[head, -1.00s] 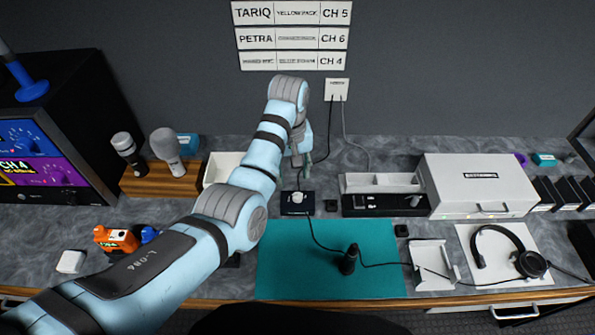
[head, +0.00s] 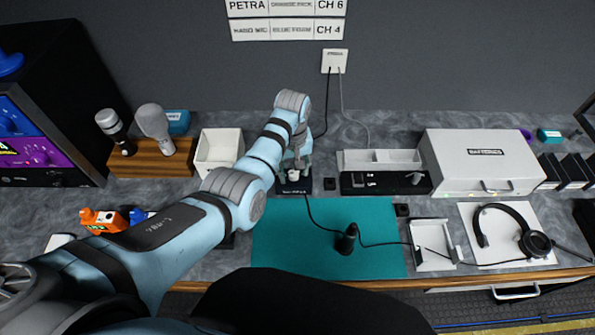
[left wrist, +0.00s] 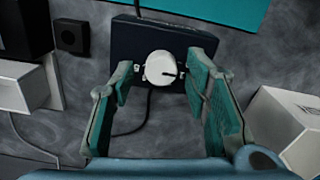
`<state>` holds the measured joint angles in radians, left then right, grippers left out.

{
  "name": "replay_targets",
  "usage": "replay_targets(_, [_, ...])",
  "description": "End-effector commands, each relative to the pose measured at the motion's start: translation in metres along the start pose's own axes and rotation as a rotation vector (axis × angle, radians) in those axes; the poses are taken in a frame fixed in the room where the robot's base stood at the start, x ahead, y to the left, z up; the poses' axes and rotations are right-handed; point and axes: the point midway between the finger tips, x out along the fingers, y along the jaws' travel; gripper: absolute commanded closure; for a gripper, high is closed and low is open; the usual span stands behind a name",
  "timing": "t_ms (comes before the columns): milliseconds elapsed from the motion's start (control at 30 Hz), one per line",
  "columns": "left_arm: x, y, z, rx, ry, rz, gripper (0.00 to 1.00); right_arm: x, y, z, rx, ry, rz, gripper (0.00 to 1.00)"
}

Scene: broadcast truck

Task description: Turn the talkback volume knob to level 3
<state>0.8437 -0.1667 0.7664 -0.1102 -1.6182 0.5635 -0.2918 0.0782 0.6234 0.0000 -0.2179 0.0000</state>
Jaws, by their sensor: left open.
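The talkback volume knob (left wrist: 162,68) is a round white knob with a dark pointer mark, on a small dark box (left wrist: 201,48). In the left wrist view the pointer runs toward the right of the picture. My left gripper (left wrist: 158,82) is open, with one finger on each side of the knob. A gap shows at the knob's left; whether the right finger touches it I cannot tell. In the head view my left gripper (head: 295,168) is over the dark box (head: 294,188) and partly hides the knob. The level marks are too small to read. My right gripper is not in view.
A teal mat (head: 290,240) with a small black microphone (head: 346,238) lies in front of the box. A white bin (head: 217,150) stands at its left, and a black panel (head: 385,183) at its right. A cable runs from the box.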

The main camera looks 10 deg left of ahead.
Motion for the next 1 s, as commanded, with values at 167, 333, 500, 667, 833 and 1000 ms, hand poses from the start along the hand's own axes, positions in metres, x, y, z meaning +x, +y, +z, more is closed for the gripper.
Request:
replay_targets(167, [-0.003,0.001,0.0,0.002,0.001,0.001,0.62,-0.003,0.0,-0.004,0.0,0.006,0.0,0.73])
replay_targets(333, [-0.004,0.001,0.0,0.002,0.001,0.0,0.89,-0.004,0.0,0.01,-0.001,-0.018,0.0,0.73])
replay_targets(500, [-0.004,0.001,0.0,0.003,0.002,0.0,1.0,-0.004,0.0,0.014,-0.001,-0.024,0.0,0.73])
replay_targets(667, [-0.004,0.001,0.0,0.015,0.002,0.0,1.0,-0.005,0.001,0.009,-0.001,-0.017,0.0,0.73])
replay_targets(833, [-0.005,0.0,-0.001,0.064,0.002,-0.001,1.0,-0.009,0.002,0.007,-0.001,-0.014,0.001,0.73])
replay_targets(1000, [-0.006,0.0,-0.001,0.162,0.002,-0.002,1.0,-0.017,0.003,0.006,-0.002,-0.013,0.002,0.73])
